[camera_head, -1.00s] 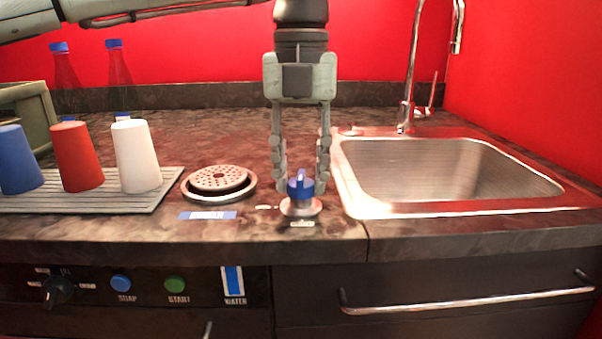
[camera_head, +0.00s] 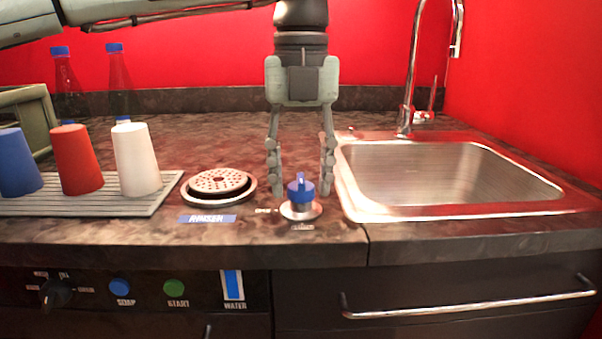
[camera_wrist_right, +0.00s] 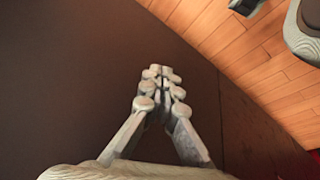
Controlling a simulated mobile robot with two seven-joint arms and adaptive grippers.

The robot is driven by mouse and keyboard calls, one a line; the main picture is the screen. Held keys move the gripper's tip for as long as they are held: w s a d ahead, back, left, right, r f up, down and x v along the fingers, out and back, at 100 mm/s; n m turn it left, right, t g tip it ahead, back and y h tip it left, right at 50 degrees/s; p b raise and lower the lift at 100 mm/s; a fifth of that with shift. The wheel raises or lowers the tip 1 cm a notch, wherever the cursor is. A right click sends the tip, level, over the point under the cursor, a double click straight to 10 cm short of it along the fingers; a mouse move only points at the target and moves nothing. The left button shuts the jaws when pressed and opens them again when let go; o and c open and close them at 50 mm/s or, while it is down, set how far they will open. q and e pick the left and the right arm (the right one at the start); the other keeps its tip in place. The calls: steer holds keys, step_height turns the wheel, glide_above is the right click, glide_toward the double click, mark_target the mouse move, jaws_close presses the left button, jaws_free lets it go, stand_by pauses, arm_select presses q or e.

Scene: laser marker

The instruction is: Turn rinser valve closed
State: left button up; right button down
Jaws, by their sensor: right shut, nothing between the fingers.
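The rinser valve is a blue knob (camera_head: 300,190) on a round metal base (camera_head: 300,211) on the counter, in the head view. Its raised grip ridge points roughly toward the camera. My left gripper (camera_head: 300,190) points down with its fingers open, one to each side of the knob and slightly behind it; I see no contact. The round perforated rinser (camera_head: 219,182) is left of the knob, behind a blue "RINSER" label (camera_head: 207,218). My right gripper (camera_wrist_right: 163,75) shows in the right wrist view, shut and empty, before a dark surface.
A ribbed drying mat (camera_head: 75,203) holds blue, red and white cups (camera_head: 136,160) upside down at the left. The sink (camera_head: 450,175) and tap (camera_head: 408,90) are close on the right. Two bottles (camera_head: 119,85) stand at the back. Panel buttons and a drawer handle (camera_head: 470,305) are below.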

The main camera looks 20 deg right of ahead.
mark_target(301, 177)
arm_select(q)
steer(key=shift+o, duration=0.7)
steer(key=shift+r, duration=0.2)
step_height(301, 177, up, 12)
steer(key=shift+f, duration=0.2)
